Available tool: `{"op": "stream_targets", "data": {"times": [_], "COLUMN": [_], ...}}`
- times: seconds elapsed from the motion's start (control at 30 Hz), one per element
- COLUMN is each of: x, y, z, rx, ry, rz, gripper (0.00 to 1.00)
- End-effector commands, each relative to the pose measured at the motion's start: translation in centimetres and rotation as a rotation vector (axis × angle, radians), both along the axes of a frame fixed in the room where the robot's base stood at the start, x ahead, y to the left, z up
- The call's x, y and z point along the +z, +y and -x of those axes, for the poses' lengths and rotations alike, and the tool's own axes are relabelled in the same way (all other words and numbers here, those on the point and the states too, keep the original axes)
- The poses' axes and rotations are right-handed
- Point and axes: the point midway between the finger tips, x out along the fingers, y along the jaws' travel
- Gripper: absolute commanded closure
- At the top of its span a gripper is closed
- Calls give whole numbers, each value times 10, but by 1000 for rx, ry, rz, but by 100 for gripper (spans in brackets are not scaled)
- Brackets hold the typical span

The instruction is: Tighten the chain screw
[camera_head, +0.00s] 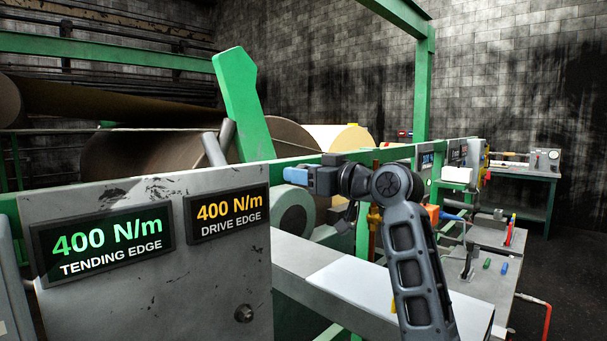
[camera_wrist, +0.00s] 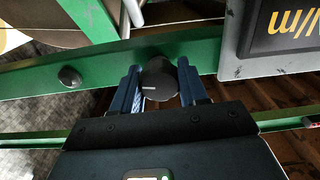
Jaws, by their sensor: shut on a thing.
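A dark round knob with a white mark on its face, which I take to be the chain screw (camera_wrist: 158,85), is on the green beam in the wrist view. My gripper (camera_wrist: 160,92) has one blue finger on each side of the knob and is shut on it. In the head view my gripper (camera_head: 295,176) reaches left, close to the right edge of the tension display panel. The knob cannot be made out in the head view.
The grey panel (camera_head: 165,285) shows 400 N/m for both tending edge and drive edge. Its edge is close on the right in the wrist view (camera_wrist: 232,60). A round bolt (camera_wrist: 69,77) sits on the green beam. A white-topped ledge (camera_head: 345,285) lies below my arm.

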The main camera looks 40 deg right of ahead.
Motion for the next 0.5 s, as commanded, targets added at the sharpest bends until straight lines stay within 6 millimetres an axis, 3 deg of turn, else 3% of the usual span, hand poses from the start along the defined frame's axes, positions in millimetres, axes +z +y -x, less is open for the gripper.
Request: {"op": "stream_targets", "data": {"times": [0.2, 0.5], "x": [0, 3], "y": [0, 0], "z": [0, 0], "rx": [0, 1], "ry": [0, 7], "rz": [0, -191], "gripper": [88, 88]}}
